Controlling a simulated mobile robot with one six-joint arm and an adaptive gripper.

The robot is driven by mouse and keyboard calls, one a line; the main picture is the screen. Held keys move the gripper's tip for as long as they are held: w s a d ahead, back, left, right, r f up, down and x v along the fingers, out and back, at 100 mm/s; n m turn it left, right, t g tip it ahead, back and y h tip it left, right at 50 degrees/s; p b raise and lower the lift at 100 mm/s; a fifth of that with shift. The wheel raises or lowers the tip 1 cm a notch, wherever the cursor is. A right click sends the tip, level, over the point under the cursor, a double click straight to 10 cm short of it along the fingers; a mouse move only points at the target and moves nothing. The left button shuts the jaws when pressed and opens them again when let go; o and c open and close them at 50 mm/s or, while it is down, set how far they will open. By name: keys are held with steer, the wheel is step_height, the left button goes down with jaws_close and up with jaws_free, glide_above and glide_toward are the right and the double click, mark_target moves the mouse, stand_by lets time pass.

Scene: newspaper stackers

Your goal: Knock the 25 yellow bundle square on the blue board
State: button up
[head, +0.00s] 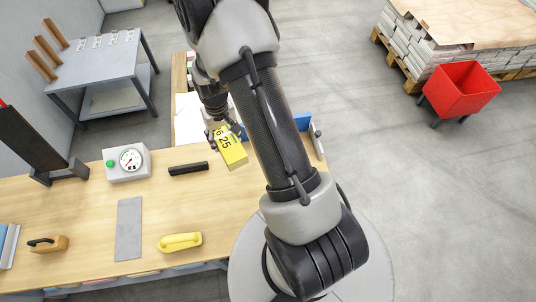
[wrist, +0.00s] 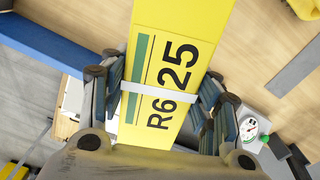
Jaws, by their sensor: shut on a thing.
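The yellow bundle (head: 235,156) is marked 25 and hangs tilted in my gripper (head: 224,132) over the back part of the wooden bench. In the wrist view the bundle (wrist: 178,22) shows "R6 25", a green stripe and a white band around it. The fingers of my gripper (wrist: 158,92) are shut on its two sides near the band. The blue board (head: 302,121) stands at the bench's right edge, partly hidden behind my arm. In the wrist view the blue board (wrist: 45,42) is at the upper left, apart from the bundle.
On the bench (head: 75,208) are a black bar (head: 188,168), a dial gauge box (head: 127,162), a grey plate (head: 129,228), a yellow handled tool (head: 180,242) and a wooden handled block (head: 48,244). A red bin (head: 462,88) stands on the floor at right.

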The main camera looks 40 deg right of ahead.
steer(key=s+d+f+m, duration=0.1)
steer(key=s+d+f, duration=0.1)
steer(key=d+f, duration=0.2)
steer(key=s+d+f+m+b, duration=0.1)
steer(key=d+f, duration=0.3)
steer(key=f, duration=0.4)
steer(key=s+d+f+m+b, duration=0.1)
steer(key=s+d+f, duration=0.2)
steer(key=f, duration=0.3)
steer(key=shift+s+d+f+m, duration=0.2)
steer(key=shift+s+d+m, duration=0.15)
steer(key=shift+d, duration=0.3)
steer(key=shift+f+b, duration=1.05)
steer(key=shift+f, duration=0.75)
steer(key=shift+w+d+b, duration=0.4)
steer(key=shift+w+b, duration=0.05)
steer(key=shift+w, duration=0.2)
steer(key=shift+w+d+b, duration=0.4)
steer(key=shift+w+b, duration=0.05)
steer(key=shift+w, duration=0.2)
steer(key=shift+w+d+r, duration=0.15)
steer(key=shift+w, duration=0.1)
steer(key=shift+s+a+p, duration=0.2)
steer(key=shift+s+a, duration=0.35)
steer(key=shift+s, duration=0.3)
steer(key=shift+s+a+p, duration=0.15)
steer(key=shift+s+a, duration=0.35)
steer(key=shift+s, duration=0.35)
